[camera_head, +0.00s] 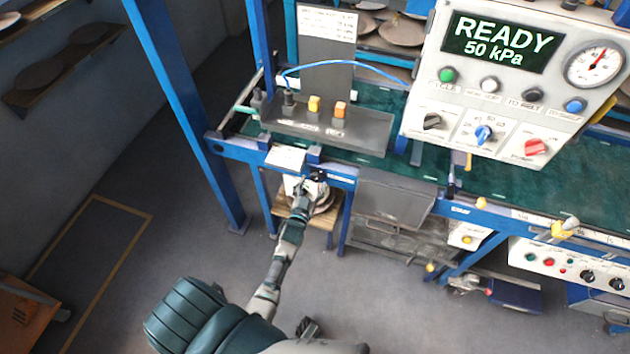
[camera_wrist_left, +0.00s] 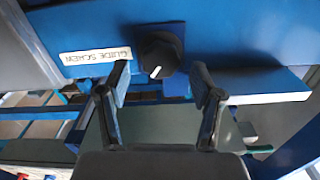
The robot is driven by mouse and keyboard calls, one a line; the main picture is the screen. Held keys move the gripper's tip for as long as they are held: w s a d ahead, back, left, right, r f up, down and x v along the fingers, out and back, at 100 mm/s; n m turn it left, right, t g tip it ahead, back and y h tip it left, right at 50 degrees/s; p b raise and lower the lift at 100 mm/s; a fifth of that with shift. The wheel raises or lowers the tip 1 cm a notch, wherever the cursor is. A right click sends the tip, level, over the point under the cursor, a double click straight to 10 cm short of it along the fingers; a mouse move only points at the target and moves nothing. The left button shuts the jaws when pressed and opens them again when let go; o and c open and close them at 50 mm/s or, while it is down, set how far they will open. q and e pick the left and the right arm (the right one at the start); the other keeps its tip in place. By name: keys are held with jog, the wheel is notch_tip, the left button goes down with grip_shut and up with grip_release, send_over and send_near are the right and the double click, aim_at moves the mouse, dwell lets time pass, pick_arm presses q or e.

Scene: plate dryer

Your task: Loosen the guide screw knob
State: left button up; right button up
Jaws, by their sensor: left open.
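The guide screw knob (camera_wrist_left: 158,54) is a black round knob with a white pointer line, mounted on a blue rail. A white label reading "GUIDE SCREW" (camera_wrist_left: 95,56) is beside it, upside down in the left wrist view. My left gripper (camera_wrist_left: 162,82) is open, with one finger on each side of the knob's near end and nothing between the tips. The fingertips look just short of the knob or level with its edge; I cannot tell contact. In the head view my left gripper (camera_head: 312,183) is at the front blue rail and mostly hides the knob. My right gripper is not in view.
A control panel (camera_head: 515,75) reading "READY 50 kPa" hangs at the upper right. A grey bin (camera_head: 395,198) is right of my gripper, and a wooden stool (camera_head: 325,215) is below.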

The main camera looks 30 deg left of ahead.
pick_arm(q)
jog(key=shift+x, duration=1.1)
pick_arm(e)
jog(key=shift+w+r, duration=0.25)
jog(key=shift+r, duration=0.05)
pick_arm(q)
jog(key=c, duration=1.1)
jog(key=shift+r+n+p, duration=0.1)
jog(key=shift+n+p, duration=0.3)
jog(key=shift+n, duration=0.1)
jog(key=shift+a+n, duration=0.1)
jog(key=shift+n, duration=0.3)
jog(key=o, duration=1.1)
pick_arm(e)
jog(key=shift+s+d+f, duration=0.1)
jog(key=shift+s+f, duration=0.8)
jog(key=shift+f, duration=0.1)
pick_arm(q)
jog(key=shift+s, duration=0.1)
jog(key=v, duration=1.2)
